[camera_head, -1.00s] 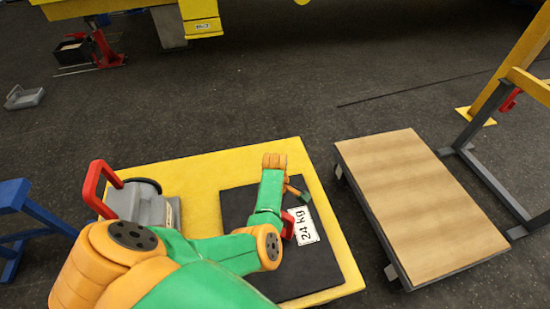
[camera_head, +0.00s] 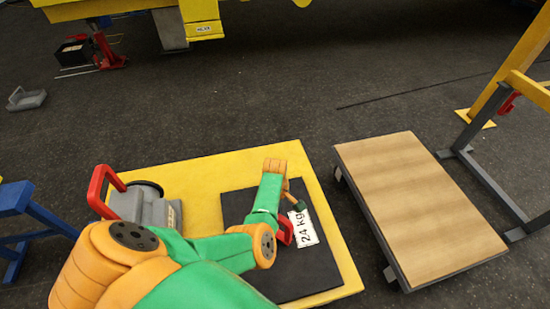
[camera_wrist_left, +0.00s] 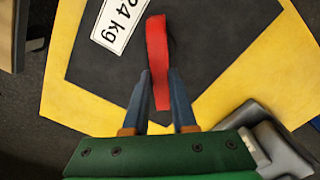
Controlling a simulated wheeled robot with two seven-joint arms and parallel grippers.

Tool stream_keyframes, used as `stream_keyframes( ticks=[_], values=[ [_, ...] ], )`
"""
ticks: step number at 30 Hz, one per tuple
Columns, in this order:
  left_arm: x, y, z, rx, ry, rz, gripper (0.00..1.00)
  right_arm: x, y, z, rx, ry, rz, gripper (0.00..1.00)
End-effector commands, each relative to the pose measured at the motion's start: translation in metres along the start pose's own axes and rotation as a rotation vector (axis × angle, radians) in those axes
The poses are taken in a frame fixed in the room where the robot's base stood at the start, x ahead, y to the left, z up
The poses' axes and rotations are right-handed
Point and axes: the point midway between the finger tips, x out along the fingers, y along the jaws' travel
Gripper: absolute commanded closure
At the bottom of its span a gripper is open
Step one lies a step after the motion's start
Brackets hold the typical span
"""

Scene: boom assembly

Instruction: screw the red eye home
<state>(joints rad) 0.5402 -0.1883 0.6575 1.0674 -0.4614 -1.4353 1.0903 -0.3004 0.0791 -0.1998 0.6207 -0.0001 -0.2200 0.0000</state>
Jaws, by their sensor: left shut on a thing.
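The red eye (camera_wrist_left: 157,60) is a red loop that stands over the black plate, seen nearly edge-on in the left wrist view. It also shows in the head view (camera_head: 286,229), left of the white "24 kg" label, partly behind my forearm. My left gripper (camera_wrist_left: 160,75) is shut on the red eye, with one blue-grey finger on each side of it. In the head view its dark green palm shows beside the label, and the fingers are hard to make out. Where the eye meets the plate is not clear. My right gripper is not in view.
The black plate (camera_head: 315,270) lies on a yellow base (camera_head: 205,167). A grey block (camera_head: 140,206) with a red handle stands at its left. A wood-topped cart (camera_head: 415,205) is to the right, beside a yellow and grey frame (camera_head: 495,90).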

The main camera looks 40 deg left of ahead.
Motion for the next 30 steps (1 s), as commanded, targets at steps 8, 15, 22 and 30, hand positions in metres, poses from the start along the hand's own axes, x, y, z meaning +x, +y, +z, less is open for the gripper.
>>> stream_keyframes(
  ticks=[8,15,22,30],
  values=[
    [-0.004,-0.001,-0.001,0.259,0.002,-0.002,1.0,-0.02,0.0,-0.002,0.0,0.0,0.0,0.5],
    [-0.003,0.0,-0.001,0.487,0.003,-0.002,1.0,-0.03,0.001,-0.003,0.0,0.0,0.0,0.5],
    [-0.003,0.0,-0.001,0.706,0.003,-0.001,1.0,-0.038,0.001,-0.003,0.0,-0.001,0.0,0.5],
    [-0.002,0.0,-0.002,0.961,0.004,-0.001,1.0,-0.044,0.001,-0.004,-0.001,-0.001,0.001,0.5]
  ],
)
